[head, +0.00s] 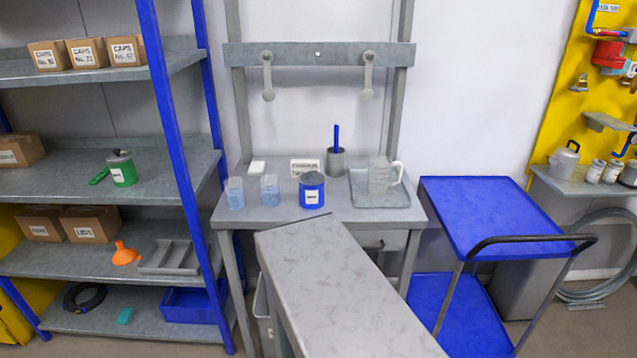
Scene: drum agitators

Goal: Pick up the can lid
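I cannot make out a separate can lid with certainty. A blue can (312,194) with a white label stands upright on the grey workbench (265,218); its top looks dark, and I cannot tell whether that is a lid or an opening. A green can (123,174) stands on the middle shelf at the left, with a small grey piece (119,156) at its top that may be a lid. My gripper is not in view.
Two glasses with blue liquid (236,192) (270,190), a clear jug (381,176) on a tray and a dark cup (335,162) share the bench. A long pale grey surface (340,290) covers the foreground. A blue cart (490,215) stands right, its top empty.

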